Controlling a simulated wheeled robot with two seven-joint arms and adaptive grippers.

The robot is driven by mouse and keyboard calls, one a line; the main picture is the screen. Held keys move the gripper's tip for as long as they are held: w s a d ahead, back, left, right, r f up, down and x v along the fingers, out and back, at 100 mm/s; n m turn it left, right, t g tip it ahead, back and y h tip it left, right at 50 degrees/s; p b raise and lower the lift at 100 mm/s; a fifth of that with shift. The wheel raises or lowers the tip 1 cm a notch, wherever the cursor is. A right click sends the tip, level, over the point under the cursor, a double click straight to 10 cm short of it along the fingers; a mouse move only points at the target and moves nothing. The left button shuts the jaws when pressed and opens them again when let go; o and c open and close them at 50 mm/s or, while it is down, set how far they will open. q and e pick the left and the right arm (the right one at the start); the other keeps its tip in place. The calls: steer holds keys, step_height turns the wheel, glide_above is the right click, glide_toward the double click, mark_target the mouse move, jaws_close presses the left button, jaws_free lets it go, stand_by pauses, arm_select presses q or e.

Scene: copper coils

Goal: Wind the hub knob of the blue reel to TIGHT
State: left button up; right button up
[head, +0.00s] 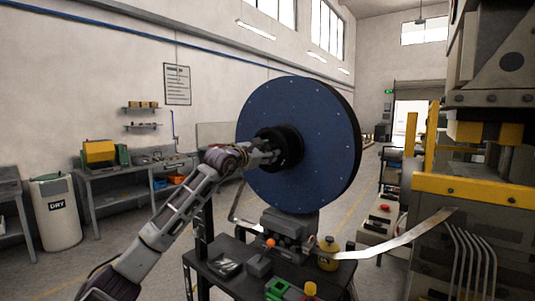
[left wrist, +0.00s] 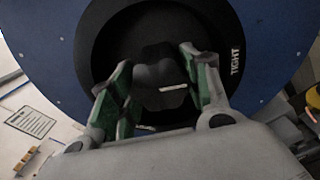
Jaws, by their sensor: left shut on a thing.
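The blue reel (head: 312,115) stands upright on a dark stand, its blue face dotted with small bolts and its black hub (head: 289,138) facing my left arm. My left gripper (head: 272,156) reaches the hub from the left. In the left wrist view, the left gripper (left wrist: 157,88) has its green-padded fingers on either side of the dark hub knob (left wrist: 158,70) and is shut on it. A short white mark shows on the knob. The word TIGHT (left wrist: 235,62) is printed on the hub to the right of the fingers, apart from the white mark. My right gripper is not in view.
A dark cart (head: 225,275) below the reel carries small tools and a yellow bottle (head: 328,253). A metal strip (head: 400,238) runs right to a machine with a yellow bar (head: 480,190). A workbench (head: 130,190) and a white DRY drum (head: 55,215) stand at left.

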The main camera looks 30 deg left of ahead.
arm_select(q)
steer(key=o, duration=1)
steer(key=shift+s, duration=0.15)
steer(key=shift+s+a, duration=0.15)
steer(key=shift+s, duration=1.8)
steer(key=shift+s+a, duration=0.2)
steer(key=shift+s, duration=1.75)
steer(key=shift+s+a, duration=0.15)
steer(key=shift+s, duration=1.8)
